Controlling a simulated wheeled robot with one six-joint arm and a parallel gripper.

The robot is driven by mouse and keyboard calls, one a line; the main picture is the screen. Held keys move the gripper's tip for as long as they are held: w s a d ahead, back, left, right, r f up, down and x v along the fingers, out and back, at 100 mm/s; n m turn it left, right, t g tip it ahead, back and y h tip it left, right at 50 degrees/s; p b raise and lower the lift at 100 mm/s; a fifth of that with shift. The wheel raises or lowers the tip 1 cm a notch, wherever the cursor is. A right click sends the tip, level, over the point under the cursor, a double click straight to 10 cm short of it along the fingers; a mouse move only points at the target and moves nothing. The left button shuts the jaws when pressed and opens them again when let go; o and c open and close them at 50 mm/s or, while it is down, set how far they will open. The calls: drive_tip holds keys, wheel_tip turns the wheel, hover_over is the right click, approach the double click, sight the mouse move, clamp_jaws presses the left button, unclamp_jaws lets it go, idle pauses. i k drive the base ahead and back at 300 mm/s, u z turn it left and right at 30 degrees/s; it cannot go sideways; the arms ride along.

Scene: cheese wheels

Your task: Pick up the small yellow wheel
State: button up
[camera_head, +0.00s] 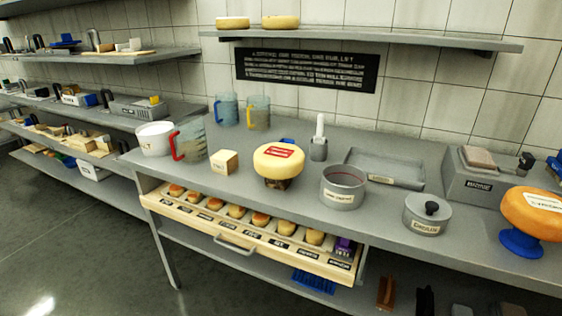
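A yellow cheese wheel (279,158) with a red label sits raised on a dark stand in the middle of the grey counter. Several small yellow-orange wheels (237,211) stand in a row in the open wooden drawer below the counter. Two pale yellow wheels, a left one (232,23) and a right one (280,22), lie on the upper wall shelf. A larger orange wheel (534,211) rests on a blue stand at the far right. I cannot tell which is the small yellow wheel. My gripper is not in view.
On the counter (300,210) stand a grey labelled pot (343,186), a lidded pot (428,213), a grey tray (384,168), a wooden block (224,162) and clear jugs (188,139). The drawer (235,247) juts out in front. Floor at lower left is clear.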

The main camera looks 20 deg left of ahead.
sight(274, 160)
drive_tip(key=u, duration=2.9)
drive_tip(key=i, duration=1.75)
drive_tip(key=z, duration=3.35)
